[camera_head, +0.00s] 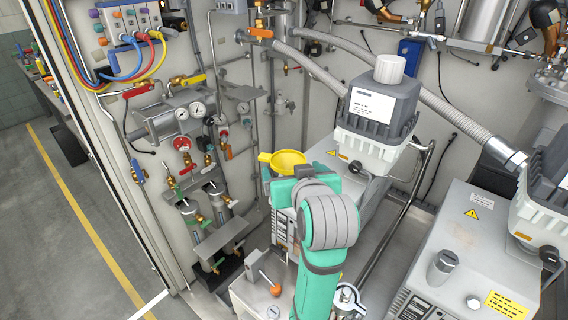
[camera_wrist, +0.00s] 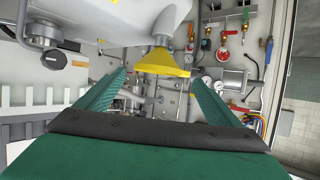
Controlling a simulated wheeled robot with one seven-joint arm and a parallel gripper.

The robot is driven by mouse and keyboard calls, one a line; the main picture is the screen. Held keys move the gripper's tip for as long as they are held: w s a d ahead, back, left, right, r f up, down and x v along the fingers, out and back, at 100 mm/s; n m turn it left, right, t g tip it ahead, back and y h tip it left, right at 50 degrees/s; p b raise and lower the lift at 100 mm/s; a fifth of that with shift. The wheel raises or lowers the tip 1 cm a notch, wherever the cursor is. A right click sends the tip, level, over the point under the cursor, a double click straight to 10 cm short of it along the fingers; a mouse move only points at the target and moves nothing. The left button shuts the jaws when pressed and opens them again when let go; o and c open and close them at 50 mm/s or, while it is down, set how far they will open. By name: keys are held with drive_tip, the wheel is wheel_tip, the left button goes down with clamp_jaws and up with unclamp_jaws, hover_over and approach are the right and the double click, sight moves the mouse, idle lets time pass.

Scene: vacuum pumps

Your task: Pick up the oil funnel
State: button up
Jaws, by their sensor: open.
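The yellow oil funnel (camera_head: 287,161) shows in the head view just behind the end of my green arm, beside a vacuum pump. My arm covers its lower part there. In the wrist view the funnel (camera_wrist: 163,63) shows with its wide rim towards me, just beyond and between the fingertips. My gripper (camera_wrist: 158,82) is open, with one green finger on each side and nothing between them. The fingers appear apart from the funnel.
A grey pump with a white-labelled filter box (camera_head: 372,107) stands close to the funnel. A second pump (camera_head: 465,250) is at right. Gauges and valves (camera_head: 182,113) line the left wall. Ribbed hoses (camera_head: 445,110) run overhead. Open floor (camera_head: 75,220) lies at far left.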

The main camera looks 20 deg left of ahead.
sight(286, 160)
drive_tip(key=shift+d+x, duration=0.1)
drive_tip(key=shift+x, duration=1.35)
drive_tip(key=shift+d+x, duration=0.15)
drive_tip(key=shift+x, duration=1.3)
drive_tip(key=shift+f, duration=0.1)
drive_tip(key=c, duration=1.1)
